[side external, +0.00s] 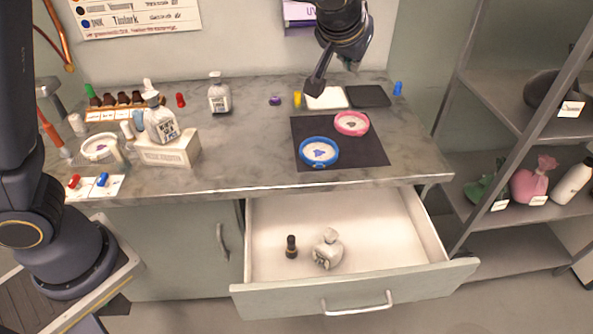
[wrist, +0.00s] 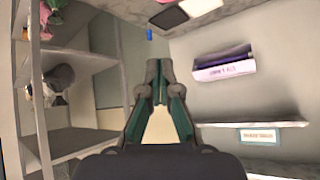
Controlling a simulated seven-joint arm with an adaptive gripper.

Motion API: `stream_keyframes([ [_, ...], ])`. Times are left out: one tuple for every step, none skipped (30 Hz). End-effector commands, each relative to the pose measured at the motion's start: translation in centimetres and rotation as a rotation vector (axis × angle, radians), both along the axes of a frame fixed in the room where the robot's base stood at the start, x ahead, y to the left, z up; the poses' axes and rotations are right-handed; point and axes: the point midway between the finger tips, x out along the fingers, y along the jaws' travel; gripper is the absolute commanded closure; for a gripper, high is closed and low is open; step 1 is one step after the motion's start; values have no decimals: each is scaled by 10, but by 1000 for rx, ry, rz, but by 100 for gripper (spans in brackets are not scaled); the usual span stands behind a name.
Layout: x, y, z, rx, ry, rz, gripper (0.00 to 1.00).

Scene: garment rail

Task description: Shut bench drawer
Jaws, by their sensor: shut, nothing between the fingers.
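The bench drawer (side external: 385,235) stands open in the side external view, pulled out below the right part of the bench top. Its front panel carries a pale bar handle (side external: 358,304). Inside the drawer lie a small dark bottle (side external: 291,247) and a pale bag-like item (side external: 327,248). My gripper (side external: 316,88) is shut and empty, above the back of the bench and well away from the drawer. The wrist view also shows my gripper (wrist: 161,85) with its fingertips together. The drawer does not show in the wrist view.
On the bench top (side external: 250,150) are a dark mat (side external: 320,128) with a blue dish (side external: 318,152) and a pink dish (side external: 351,123). Bottles and a white box (side external: 168,150) stand at left. A metal shelf rack (side external: 500,130) stands close at right. Floor before the drawer looks clear.

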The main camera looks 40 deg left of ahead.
Motion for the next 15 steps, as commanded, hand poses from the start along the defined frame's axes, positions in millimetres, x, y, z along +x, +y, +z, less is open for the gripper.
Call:
stream_keyframes([
  [9,-42,-31,24,13,-54,100],
  [13,-64,-47,37,16,-82,100],
  [15,-94,-71,54,19,-123,100],
  [14,-116,-90,68,23,-154,100],
  [11,-138,-110,82,28,-186,100],
  [5,-166,-138,105,36,-233,100],
  [-2,-186,-160,122,44,-269,100],
  [-11,-206,-183,143,54,-307,100],
  [-26,-229,-214,170,67,-357,100],
  [-38,-244,-237,195,78,-396,100],
  [-51,-257,-260,220,92,-434,100],
  [-69,-270,-288,252,111,-480,100],
  [-84,-278,-308,273,125,-510,100],
  [-98,-283,-328,293,141,-536,100],
  [-115,-288,-349,316,163,-564,100],
])
